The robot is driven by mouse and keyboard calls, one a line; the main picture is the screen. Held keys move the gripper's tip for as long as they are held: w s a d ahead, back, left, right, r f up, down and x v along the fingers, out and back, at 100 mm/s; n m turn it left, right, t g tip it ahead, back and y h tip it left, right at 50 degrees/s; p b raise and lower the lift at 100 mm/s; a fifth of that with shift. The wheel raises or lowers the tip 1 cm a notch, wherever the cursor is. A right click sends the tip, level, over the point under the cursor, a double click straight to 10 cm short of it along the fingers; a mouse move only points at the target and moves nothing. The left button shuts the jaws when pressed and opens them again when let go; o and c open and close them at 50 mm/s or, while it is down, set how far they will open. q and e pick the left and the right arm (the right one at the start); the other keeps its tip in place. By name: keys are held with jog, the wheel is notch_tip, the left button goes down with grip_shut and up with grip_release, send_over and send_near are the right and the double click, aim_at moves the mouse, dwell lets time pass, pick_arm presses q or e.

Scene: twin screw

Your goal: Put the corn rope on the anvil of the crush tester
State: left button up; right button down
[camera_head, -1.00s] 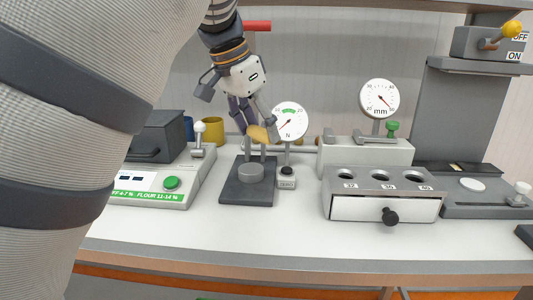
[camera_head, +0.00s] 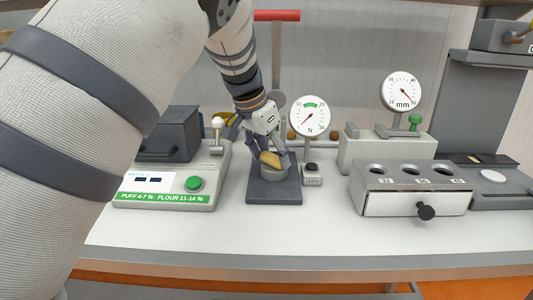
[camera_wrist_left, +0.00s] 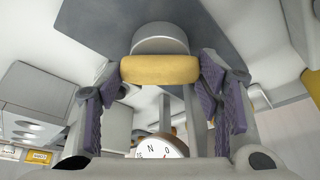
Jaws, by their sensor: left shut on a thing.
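The corn rope (camera_head: 271,160) is a short yellow-tan piece. My left gripper (camera_head: 269,152) is shut on it, with the fingers pointing down over the crush tester. The tester has a dark base plate (camera_head: 262,193), a round grey anvil (camera_head: 274,172) and an N dial (camera_head: 310,116). In the head view the rope overlaps the anvil's top. In the wrist view the rope (camera_wrist_left: 160,70) lies level between the purple finger pads, in front of the anvil (camera_wrist_left: 160,39). I cannot tell whether the rope touches the anvil. My right gripper is out of view.
A moisture meter with a green button (camera_head: 194,183) stands left of the tester. A small zero box (camera_head: 312,174) stands close on the right. Further right are a block with holes and a drawer (camera_head: 414,203) and an mm gauge (camera_head: 401,91). The bench front (camera_head: 300,235) is clear.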

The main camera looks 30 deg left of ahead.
pick_arm(q)
jog(key=shift+w+d+f, duration=0.1)
jog(key=shift+w+d, duration=0.05)
jog(key=shift+w, duration=0.35)
jog(key=o, duration=0.7)
jog(key=shift+s, duration=0.15)
jog(key=shift+o, duration=0.2)
jog(key=v, duration=1.2)
